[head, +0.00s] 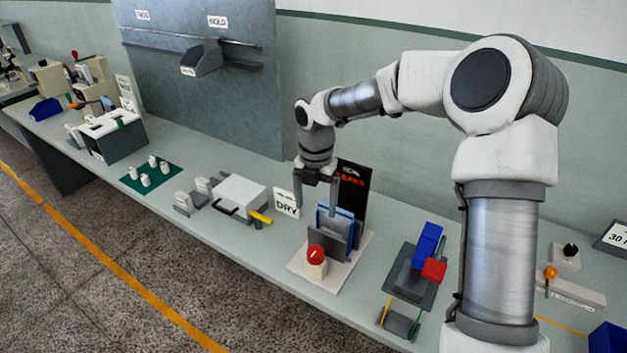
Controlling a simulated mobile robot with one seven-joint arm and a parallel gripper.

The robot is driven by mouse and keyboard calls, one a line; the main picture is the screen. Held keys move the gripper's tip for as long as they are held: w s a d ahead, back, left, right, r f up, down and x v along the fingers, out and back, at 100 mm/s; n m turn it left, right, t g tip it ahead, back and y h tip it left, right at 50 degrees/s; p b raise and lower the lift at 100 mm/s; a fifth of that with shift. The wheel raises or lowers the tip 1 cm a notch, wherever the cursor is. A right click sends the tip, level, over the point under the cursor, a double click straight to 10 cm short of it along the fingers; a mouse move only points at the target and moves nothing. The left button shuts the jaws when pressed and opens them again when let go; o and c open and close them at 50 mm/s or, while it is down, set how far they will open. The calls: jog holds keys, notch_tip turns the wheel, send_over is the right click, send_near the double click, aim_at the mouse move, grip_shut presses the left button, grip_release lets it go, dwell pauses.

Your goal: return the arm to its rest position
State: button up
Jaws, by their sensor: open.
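My arm (500,250) rises at the right of the head view and bends over to the left above the bench. My gripper (317,200) points down with its two fingers apart, and nothing shows between them. It is over or just behind the fixture with grey and blue upright plates (328,238). Whether the fingers touch the plates cannot be told from this view. A white card reading DRY (287,203) stands close to the left finger, and a dark panel with red lettering (353,190) stands behind the right finger.
A red-topped knob (316,253) sits at the fixture's front. A stand with blue and red blocks (428,250) is to its right. A white-lidded box (240,193) and a green mat with white spools (151,176) lie left. A grey bin (203,60) hangs on the back panel.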

jog(key=s+d+r+m+t+h, duration=0.1)
jog(key=s+d+r+m+t, duration=0.1)
jog(key=s+d+r+m, duration=0.45)
jog(key=s+d+r+m+t+h, duration=0.1)
jog(key=s+d+r+m, duration=0.2)
jog(key=s+r+m, duration=0.6)
jog(key=s+d+m+t+y, duration=0.1)
jog(key=s+m+t+y, duration=0.1)
jog(key=s+m, duration=1)
jog(key=r+m, duration=0.1)
jog(key=m, duration=0.2)
jog(key=shift+d+m+t, duration=0.3)
jog(key=shift+d+m, duration=0.05)
